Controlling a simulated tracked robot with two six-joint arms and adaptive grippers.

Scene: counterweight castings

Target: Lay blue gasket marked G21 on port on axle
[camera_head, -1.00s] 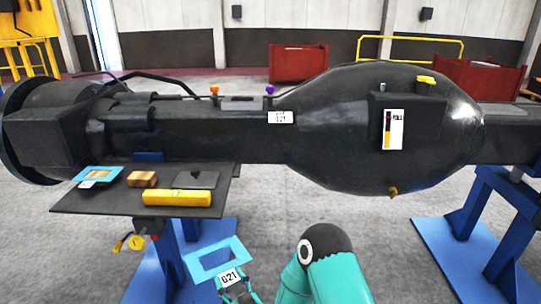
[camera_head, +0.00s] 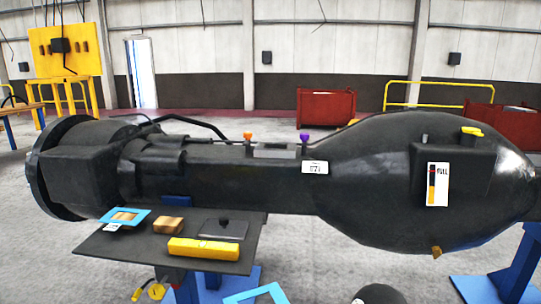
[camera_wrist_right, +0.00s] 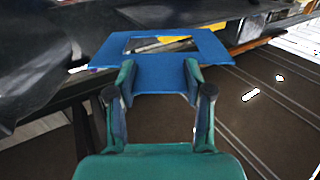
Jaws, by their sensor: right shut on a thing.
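The blue gasket, a flat rectangular frame, shows in the right wrist view (camera_wrist_right: 160,68), with my right gripper (camera_wrist_right: 160,84) shut on its near edge. In the head view only part of this gasket (camera_head: 256,296) shows at the bottom edge. Its tag is out of view now; it read G21 in the earlier frame. The dark axle (camera_head: 250,185) lies across the head view. A grey rectangular port (camera_head: 277,151) sits on top of it, between an orange knob and a purple knob. A white label (camera_head: 315,167) right of the port is hard to read. My left gripper is not in view.
A dark shelf (camera_head: 130,246) before the axle holds another blue gasket (camera_head: 138,213), a wooden block (camera_head: 168,225), a dark plate (camera_head: 219,230) and a yellow bar (camera_head: 203,249). The axle bulges at the right, with a gauge (camera_head: 437,185). Blue stands are below.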

